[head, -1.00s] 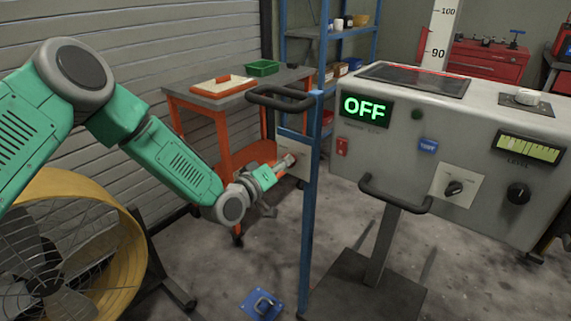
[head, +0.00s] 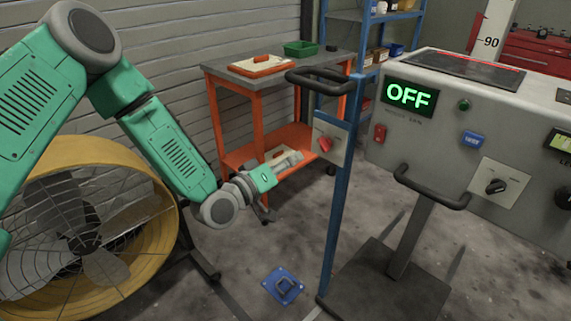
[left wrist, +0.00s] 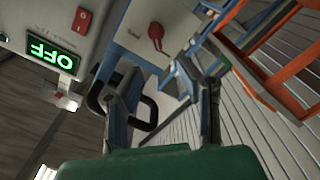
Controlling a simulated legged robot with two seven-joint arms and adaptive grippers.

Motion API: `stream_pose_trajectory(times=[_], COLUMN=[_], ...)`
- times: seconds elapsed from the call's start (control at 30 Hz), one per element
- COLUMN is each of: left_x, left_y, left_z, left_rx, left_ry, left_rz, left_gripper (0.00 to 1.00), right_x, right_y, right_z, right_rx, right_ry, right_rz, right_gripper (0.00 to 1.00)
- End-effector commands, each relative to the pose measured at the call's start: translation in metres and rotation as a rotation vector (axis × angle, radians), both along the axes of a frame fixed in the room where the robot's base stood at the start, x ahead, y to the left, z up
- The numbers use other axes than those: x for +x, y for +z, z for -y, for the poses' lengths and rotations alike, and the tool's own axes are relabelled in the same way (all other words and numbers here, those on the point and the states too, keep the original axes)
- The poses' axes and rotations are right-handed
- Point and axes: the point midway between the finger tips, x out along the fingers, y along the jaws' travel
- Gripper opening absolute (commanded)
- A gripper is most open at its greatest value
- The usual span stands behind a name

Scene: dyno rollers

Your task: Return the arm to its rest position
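My left arm comes in from the left in the head view, its green links bent down towards the middle. My left gripper (head: 292,159) is left of the red rotary switch (head: 325,145) on its pale plate and apart from it. In the left wrist view my left gripper (left wrist: 160,80) has its two fingers spread with nothing between them. The red switch also shows there (left wrist: 156,35), beyond the fingertips. My right gripper is in neither view.
A grey console (head: 430,140) with a green OFF display (head: 409,95) stands at right, black handles and a blue post (head: 342,190) before it. A yellow fan (head: 150,190) stands below my arm. An orange workbench (head: 258,115) is behind the gripper. A blue plate (head: 283,285) lies on the floor.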

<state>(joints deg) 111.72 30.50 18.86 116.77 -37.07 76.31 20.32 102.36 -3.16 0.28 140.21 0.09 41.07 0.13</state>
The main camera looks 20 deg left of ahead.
Motion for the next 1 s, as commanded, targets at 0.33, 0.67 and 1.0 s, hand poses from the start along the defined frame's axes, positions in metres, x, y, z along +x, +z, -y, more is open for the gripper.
stream_pose_trajectory(times=[0.33, 0.67, 1.0], left_x=[-0.017, -0.017, -0.087], left_y=[0.0, 0.0, -0.106], left_z=[-0.006, -0.006, 0.029], left_rx=[0.001, 0.0, 0.229], left_ry=[0.001, 0.001, -0.106], left_rz=[0.001, 0.001, -0.358], left_gripper=[0.31, 0.31, 0.31], right_x=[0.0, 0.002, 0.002], right_y=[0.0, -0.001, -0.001], right_z=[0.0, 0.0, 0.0], right_rx=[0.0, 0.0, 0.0], right_ry=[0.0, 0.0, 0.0], right_rz=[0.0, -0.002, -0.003], right_gripper=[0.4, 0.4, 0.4])
